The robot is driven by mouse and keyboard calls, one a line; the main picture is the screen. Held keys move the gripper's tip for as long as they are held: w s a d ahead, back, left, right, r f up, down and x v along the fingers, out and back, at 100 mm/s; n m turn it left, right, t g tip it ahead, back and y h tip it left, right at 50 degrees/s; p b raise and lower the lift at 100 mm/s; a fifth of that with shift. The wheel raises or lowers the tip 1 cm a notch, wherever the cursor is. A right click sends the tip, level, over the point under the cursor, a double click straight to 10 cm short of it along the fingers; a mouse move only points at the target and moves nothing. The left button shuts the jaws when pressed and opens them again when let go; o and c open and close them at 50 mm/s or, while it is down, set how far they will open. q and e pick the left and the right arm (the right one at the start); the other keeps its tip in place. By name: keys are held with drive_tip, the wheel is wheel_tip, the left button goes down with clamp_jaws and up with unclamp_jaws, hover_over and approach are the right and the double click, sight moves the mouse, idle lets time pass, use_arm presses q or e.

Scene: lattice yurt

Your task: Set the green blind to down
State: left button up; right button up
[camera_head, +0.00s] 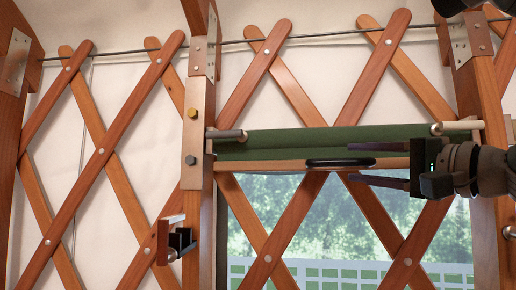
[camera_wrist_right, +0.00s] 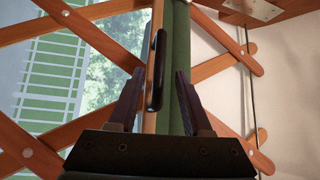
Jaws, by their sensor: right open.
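The green blind (camera_head: 300,141) is rolled up in a narrow band at the top of the window, with a wooden bar (camera_head: 260,166) along its lower edge. A black oval handle (camera_head: 321,162) sits on that bar. My right gripper (camera_head: 349,162) reaches in from the right, open, one finger above and one below the handle's right part. In the right wrist view, the handle (camera_wrist_right: 158,70) lies between the spread fingers, and the green fabric (camera_wrist_right: 179,60) is close to one finger. Whether the fingers touch anything is unclear. My left gripper is not seen.
Wooden lattice slats (camera_head: 275,230) cross in front of the window (camera_head: 340,220). Wooden posts stand left (camera_head: 196,130) and right (camera_head: 481,90) of it.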

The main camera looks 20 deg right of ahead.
sight(351, 162)
drive_tip(key=p+x, duration=0.1)
drive_tip(key=x, duration=0.1)
drive_tip(key=shift+w+a+r, duration=0.1)
drive_tip(key=shift+w+r, duration=0.1)
drive_tip(key=shift+w, duration=0.15)
drive_tip(key=shift+w+a+f+p, duration=0.1)
drive_tip(key=shift+w+a+p, duration=0.1)
drive_tip(key=shift+w+p, duration=0.3)
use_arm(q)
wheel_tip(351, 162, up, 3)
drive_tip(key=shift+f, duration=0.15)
use_arm(e)
drive_tip(key=shift+w, duration=0.1)
clamp_jaws()
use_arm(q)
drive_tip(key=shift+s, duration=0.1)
